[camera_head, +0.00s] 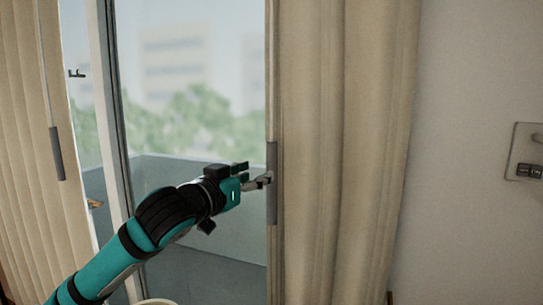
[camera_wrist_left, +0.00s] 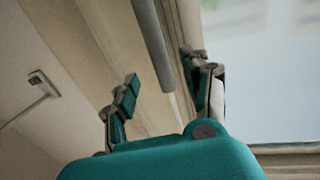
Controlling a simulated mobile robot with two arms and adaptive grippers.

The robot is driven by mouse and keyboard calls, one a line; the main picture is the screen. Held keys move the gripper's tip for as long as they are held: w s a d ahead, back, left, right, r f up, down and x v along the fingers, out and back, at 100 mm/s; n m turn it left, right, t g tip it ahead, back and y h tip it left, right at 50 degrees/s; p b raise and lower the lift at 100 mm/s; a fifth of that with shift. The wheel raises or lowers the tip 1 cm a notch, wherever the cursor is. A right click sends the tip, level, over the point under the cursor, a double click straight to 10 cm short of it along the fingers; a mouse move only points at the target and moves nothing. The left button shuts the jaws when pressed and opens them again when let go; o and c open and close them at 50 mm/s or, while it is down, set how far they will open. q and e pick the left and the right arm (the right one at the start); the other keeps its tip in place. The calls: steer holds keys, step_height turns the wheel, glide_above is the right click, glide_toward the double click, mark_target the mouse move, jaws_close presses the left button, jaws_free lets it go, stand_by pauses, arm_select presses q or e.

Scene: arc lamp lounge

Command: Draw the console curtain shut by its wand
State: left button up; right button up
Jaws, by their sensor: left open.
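A beige curtain (camera_head: 345,130) hangs gathered at the right of the window, with a grey wand (camera_head: 271,205) along its left edge. Another beige curtain (camera_head: 22,150) hangs at the left, with its own grey wand (camera_head: 56,153). My left gripper (camera_head: 256,174) is open beside the right-hand wand's grip, its fingers overlapping or close to it. In the left wrist view the wand (camera_wrist_left: 153,40) runs down into the gap between the open fingers (camera_wrist_left: 163,72); I cannot tell whether either touches it. My right gripper is not in view.
Between the curtains is a tall window (camera_head: 200,90) with a dark frame post (camera_head: 117,110). A window handle (camera_head: 77,74) sticks out near the left curtain. A switch panel (camera_head: 525,152) is on the bare wall at the right.

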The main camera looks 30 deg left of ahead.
mark_target(273, 168)
arm_select(q)
steer(key=w+p, duration=0.2)
steer(key=w, duration=0.5)
steer(key=shift+w+a+p, duration=0.15)
steer(key=shift+w+p, duration=0.15)
steer(key=shift+p, duration=0.1)
jaws_close()
steer(key=shift+w+f, duration=0.15)
